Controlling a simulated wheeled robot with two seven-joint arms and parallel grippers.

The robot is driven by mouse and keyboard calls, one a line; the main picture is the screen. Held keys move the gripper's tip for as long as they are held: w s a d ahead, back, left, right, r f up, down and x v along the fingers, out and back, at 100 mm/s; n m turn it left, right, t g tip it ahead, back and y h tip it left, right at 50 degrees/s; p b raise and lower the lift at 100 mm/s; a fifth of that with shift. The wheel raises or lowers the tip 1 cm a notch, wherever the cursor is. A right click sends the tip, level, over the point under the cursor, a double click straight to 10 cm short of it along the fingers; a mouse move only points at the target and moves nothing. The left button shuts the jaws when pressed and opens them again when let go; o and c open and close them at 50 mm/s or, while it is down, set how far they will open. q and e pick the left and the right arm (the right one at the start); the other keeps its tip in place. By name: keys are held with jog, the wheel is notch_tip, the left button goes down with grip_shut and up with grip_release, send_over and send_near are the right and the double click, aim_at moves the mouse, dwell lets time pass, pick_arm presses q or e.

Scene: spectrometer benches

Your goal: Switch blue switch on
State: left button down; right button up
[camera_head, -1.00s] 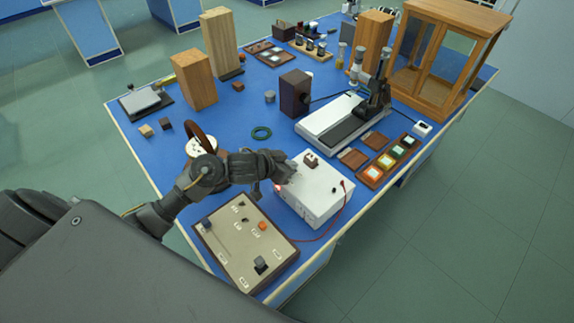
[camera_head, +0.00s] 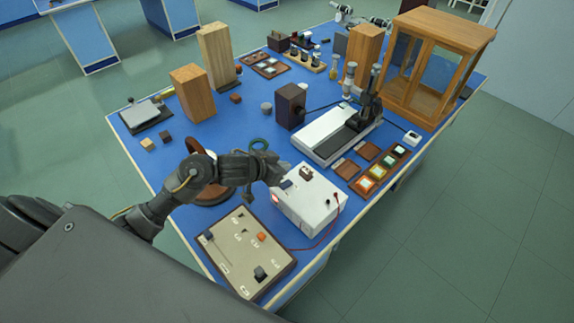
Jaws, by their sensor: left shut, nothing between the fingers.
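A white box (camera_head: 312,205) stands on the blue table near its right front edge. A small dark blue switch (camera_head: 286,184) sits on the left part of its top; its tilt is too small to read. My left gripper (camera_head: 277,177) is shut and empty, just left of the blue switch, at the box's left top edge. I cannot tell whether it touches the switch. A red light (camera_head: 275,197) glows on the box's left side. My right gripper is not in view.
A brown switch (camera_head: 306,173) sits further right on the box's top. A beige control panel (camera_head: 238,256) lies in front, and a red wire runs from the box. A white instrument (camera_head: 325,128) and colored tiles (camera_head: 380,172) are behind. A round wooden stand (camera_head: 212,192) is partly behind my arm.

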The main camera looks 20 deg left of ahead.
pick_arm(q)
jog(key=s+a+r+p, duration=0.1)
jog(key=s+r, duration=0.2)
jog(key=r, duration=0.2)
jog(key=shift+s+a, duration=0.2)
jog(key=shift+s, duration=0.05)
dwell(0.3)
